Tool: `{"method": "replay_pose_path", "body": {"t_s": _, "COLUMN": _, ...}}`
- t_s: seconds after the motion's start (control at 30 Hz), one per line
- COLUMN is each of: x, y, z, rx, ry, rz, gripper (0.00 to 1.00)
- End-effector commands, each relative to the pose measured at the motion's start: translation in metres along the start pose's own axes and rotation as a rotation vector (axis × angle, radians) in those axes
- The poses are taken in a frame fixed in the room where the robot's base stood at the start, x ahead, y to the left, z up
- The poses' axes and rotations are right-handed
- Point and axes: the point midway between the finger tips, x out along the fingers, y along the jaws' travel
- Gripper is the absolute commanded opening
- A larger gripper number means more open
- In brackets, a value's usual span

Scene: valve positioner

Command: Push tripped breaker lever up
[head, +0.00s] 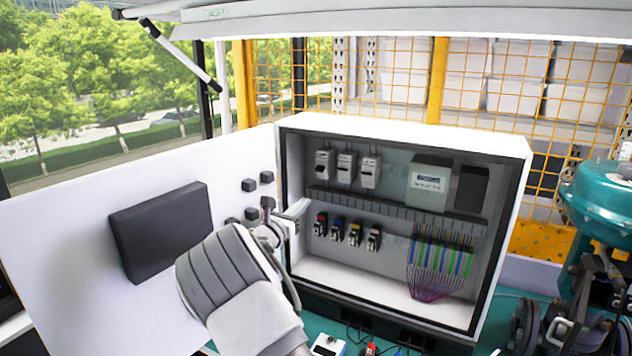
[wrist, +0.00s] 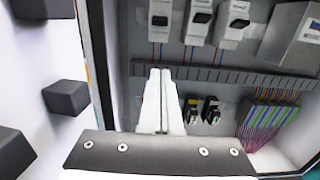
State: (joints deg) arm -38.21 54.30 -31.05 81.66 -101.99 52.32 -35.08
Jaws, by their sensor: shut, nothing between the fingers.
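Three white breakers with dark levers sit in the cabinet's upper row: the left breaker (head: 325,163), the middle breaker (head: 346,167) and the right breaker (head: 370,172). In the wrist view they line the top: left (wrist: 160,18), middle (wrist: 198,24) and right (wrist: 232,24). I cannot tell for certain which lever is tripped. My gripper (head: 301,206) is at the left side of the cabinet opening, its pale fingers pointing inward. In the wrist view my gripper (wrist: 160,72) is shut and empty. Its tips appear below the left breaker, apart from it.
The white cabinet (head: 430,129) stands open, its door (head: 70,245) swung left with black blocks. A grey duct (head: 400,205) runs below the breakers. Small coloured-top devices (head: 354,234), partly hidden by my fingers in the wrist view, and wires (head: 440,262) sit lower.

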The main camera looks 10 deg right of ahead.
Motion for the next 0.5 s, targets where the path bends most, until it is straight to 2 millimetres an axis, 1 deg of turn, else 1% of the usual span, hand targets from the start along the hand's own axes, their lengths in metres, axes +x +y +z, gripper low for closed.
{"method": "replay_pose_path", "body": {"t_s": 0.1, "x": 0.0038, "y": 0.0028, "z": -0.0053, "rx": -0.004, "ry": -0.025, "rz": 0.01, "gripper": 0.0}}
{"method": "replay_pose_path", "body": {"t_s": 0.5, "x": 0.0059, "y": 0.0027, "z": -0.0058, "rx": -0.003, "ry": -0.033, "rz": 0.011, "gripper": 0.0}}
